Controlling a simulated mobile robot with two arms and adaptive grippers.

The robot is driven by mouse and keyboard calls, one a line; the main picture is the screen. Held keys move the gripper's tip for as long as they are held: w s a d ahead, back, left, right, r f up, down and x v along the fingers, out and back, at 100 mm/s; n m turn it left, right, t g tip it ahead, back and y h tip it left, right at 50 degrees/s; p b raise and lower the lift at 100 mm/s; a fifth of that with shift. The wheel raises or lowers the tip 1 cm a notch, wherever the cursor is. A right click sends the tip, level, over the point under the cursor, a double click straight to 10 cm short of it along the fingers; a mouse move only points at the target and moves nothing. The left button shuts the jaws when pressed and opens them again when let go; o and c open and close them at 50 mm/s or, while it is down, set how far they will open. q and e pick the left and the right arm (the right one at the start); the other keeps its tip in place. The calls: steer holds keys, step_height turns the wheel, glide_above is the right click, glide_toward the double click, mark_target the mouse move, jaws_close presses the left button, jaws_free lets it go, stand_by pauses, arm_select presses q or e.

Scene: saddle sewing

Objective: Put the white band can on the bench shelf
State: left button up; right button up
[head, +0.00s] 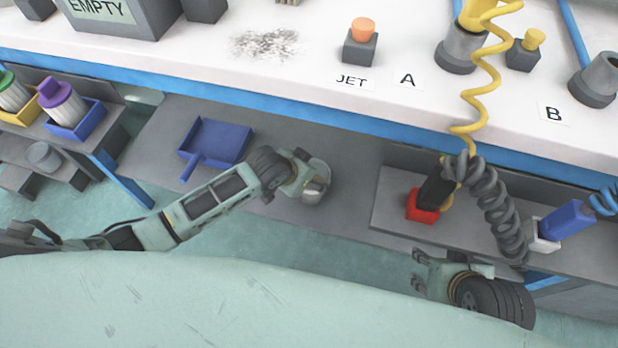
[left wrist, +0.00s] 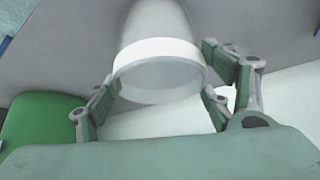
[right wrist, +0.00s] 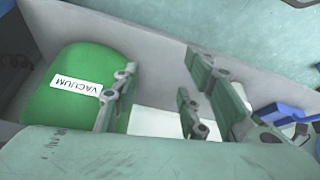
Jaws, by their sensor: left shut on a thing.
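The white band can (head: 315,182) is at the bench shelf (head: 345,150) under the worktop, partly covered by my left gripper (head: 302,178). In the left wrist view the can (left wrist: 160,30) is grey with a broad white band and lies between the fingers, which are shut on it. The shelf's grey surface is behind it; I cannot tell whether the can rests on it. My right gripper (head: 420,270) is open and empty, in front of the shelf's right part. Its spread fingers show in the right wrist view (right wrist: 155,95).
A blue dustpan (head: 222,141) lies on the shelf left of the can. A raised grey box (head: 390,215) with a red-based tool (head: 421,207) and a blue tool (head: 566,220) stands right. Coiled hoses hang there. Left are bins with capped cans (head: 62,102). Shelf room is free around the can.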

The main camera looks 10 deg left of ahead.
arm_select(q)
steer(key=shift+f, duration=0.25)
arm_select(e)
steer(key=shift+w+a+r+t, duration=0.15)
steer(key=shift+w+t, duration=0.05)
steer(key=shift+w, duration=0.2)
steer(key=shift+w+a+r+t, duration=0.1)
steer(key=shift+w+r+t, duration=0.1)
steer(key=shift+w, duration=0.15)
arm_select(q)
steer(key=shift+f, duration=0.15)
steer(key=o, duration=1.6)
